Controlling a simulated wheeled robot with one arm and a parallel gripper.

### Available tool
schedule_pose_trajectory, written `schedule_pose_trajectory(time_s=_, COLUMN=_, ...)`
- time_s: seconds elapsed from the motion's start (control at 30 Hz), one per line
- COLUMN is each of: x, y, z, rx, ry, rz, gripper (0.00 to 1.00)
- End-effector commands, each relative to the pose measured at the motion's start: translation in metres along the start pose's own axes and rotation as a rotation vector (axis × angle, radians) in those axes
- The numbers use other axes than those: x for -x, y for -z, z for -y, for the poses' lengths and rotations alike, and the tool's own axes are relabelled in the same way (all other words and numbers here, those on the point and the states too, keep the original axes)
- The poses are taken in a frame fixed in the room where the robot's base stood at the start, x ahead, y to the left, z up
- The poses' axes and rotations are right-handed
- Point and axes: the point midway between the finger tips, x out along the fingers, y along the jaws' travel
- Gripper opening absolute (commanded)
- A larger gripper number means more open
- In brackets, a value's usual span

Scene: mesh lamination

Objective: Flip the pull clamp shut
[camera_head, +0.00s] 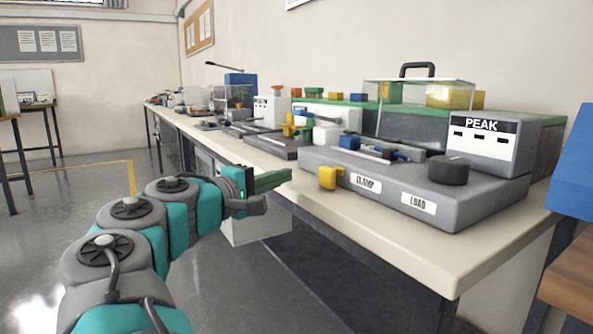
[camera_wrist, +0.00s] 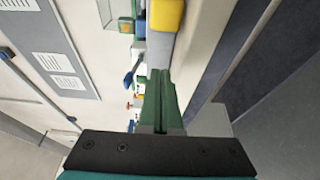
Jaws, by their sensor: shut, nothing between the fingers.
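The grey pull tester (camera_head: 470,198) stands on the near end of the bench, with labels reading CLAMP and LOAD. A yellow lever tab (camera_head: 327,177) sticks out at its front left, beside the CLAMP label. It seems to be the yellow block (camera_wrist: 166,14) at the top of the wrist view. Small blue and metal clamp parts (camera_head: 375,150) lie on top of the tester; their exact position is hard to make out. My gripper (camera_head: 289,177) is shut and empty, left of the yellow tab and apart from it. Its green fingers (camera_wrist: 160,74) point towards the yellow block.
A black knob (camera_head: 448,170) and a white PEAK display box (camera_head: 482,145) sit on the tester. A clear-covered case (camera_head: 418,110) stands behind. Other devices, one with a yellow lever (camera_head: 290,126), line the bench (camera_head: 400,240) further back. The floor left is open.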

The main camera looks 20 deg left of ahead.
Motion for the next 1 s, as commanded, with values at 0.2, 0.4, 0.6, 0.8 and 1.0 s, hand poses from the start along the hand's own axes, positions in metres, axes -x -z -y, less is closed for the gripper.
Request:
schedule_pose_trajectory(time_s=0.2, x=0.032, y=0.000, z=0.000, rx=0.000, ry=0.002, rz=0.001, gripper=0.00)
schedule_pose_trajectory(time_s=0.4, x=0.042, y=0.000, z=0.001, rx=0.001, ry=0.001, rz=0.000, gripper=0.00)
schedule_pose_trajectory(time_s=0.6, x=0.043, y=0.000, z=0.001, rx=0.001, ry=0.002, rz=0.000, gripper=0.00)
schedule_pose_trajectory(time_s=0.8, x=0.043, y=0.000, z=0.001, rx=0.000, ry=0.002, rz=0.000, gripper=0.00)
schedule_pose_trajectory(time_s=1.0, x=0.043, y=0.000, z=0.000, rx=0.000, ry=0.001, rz=0.000, gripper=0.00)
